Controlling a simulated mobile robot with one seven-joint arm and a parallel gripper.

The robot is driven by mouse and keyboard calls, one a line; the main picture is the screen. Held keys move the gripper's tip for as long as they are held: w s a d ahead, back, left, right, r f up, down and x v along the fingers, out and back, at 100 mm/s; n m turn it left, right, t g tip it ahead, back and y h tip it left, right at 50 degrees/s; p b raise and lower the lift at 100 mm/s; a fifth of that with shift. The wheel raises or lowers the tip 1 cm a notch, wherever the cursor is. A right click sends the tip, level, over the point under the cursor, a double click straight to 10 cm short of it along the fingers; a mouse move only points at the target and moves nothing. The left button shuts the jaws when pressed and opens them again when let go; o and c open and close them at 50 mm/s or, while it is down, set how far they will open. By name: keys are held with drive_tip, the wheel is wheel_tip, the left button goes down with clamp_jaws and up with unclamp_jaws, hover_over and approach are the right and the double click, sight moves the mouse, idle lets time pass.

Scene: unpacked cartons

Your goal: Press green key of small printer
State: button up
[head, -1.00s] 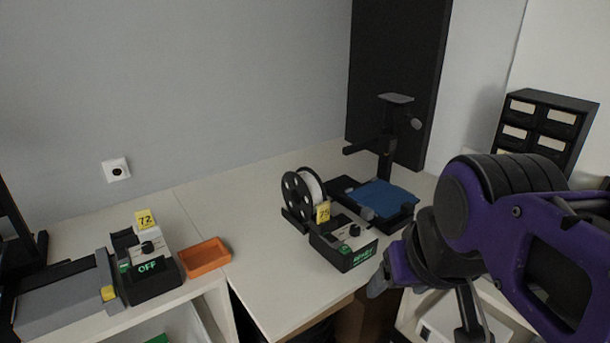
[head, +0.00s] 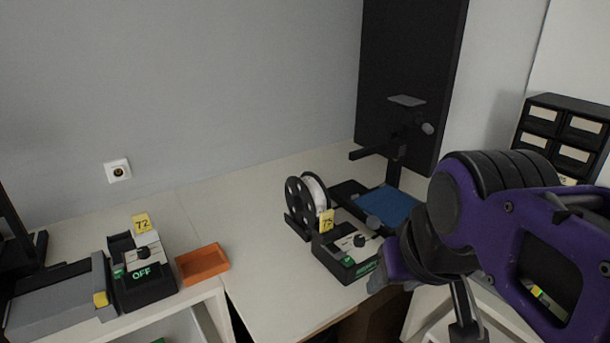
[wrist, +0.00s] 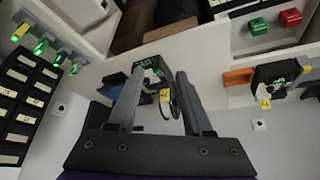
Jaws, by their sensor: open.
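The small printer, with its blue bed (head: 387,205) and dark upright, stands at the back right of the white table. I cannot tell any contact.
A white spool (head: 314,190) stands beside the control box. Left are a second control box (head: 143,272), tagged 72 and reading OFF, and an orange tray (head: 203,263). Black drawers (head: 562,135) stand at right. The wrist view shows green (wrist: 258,26) and red (wrist: 290,18) buttons.

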clamp_jaws()
idle(1.4)
